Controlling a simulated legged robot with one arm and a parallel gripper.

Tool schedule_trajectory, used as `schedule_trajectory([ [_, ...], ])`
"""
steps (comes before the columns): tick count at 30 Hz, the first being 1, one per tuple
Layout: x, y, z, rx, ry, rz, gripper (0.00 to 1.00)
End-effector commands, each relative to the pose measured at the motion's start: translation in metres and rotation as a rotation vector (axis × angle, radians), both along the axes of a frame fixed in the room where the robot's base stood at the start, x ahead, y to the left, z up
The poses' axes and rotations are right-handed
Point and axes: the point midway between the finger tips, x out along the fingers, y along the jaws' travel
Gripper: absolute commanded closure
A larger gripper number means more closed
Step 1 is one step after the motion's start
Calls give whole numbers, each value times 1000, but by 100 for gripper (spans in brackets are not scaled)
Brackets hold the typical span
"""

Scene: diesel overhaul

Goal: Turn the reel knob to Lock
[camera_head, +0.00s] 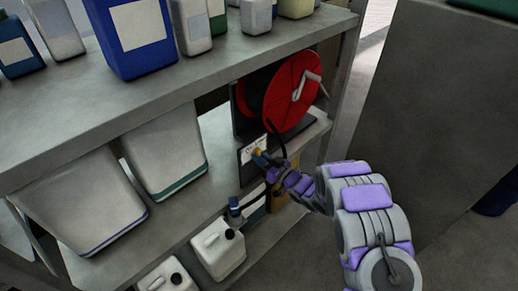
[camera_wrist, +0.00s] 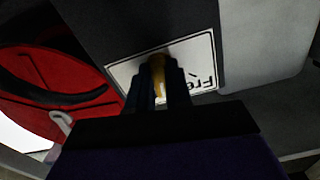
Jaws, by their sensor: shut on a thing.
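The red hose reel (camera_head: 292,88) with a pale crank handle sits on the shelf in the head view; it also shows at the left of the wrist view (camera_wrist: 50,85). Below it is a white label plate (camera_head: 250,151). The yellow knob (camera_wrist: 158,68) stands in front of this plate in the wrist view. My gripper (camera_wrist: 159,90) is shut on the knob, one dark finger on each side. On the plate (camera_wrist: 203,65), letters reading "Fre" show upside down to the right of the knob. The rest of the lettering is hidden by the knob and fingers.
A grey shelf unit (camera_head: 200,88) carries several bottles and jugs on top. Large pale containers (camera_head: 165,145) stand left of the reel, and white jugs (camera_head: 218,250) below. A grey cabinet (camera_head: 440,110) stands to the right of my arm.

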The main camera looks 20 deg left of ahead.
Motion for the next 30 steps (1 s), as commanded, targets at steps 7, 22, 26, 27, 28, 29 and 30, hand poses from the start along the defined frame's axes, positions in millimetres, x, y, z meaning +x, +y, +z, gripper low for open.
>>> schedule_trajectory([
  [7,-1,0,5,78,191,0,92],
  [22,1,-1,0,207,494,-2,92],
  [26,1,-1,1,206,493,-2,78],
  [27,1,-1,1,206,493,-2,74],
  [28,1,-1,1,206,493,-2,71],
  [29,1,-1,1,206,493,-2,68],
  [30,2,-1,1,206,493,-2,65],
])
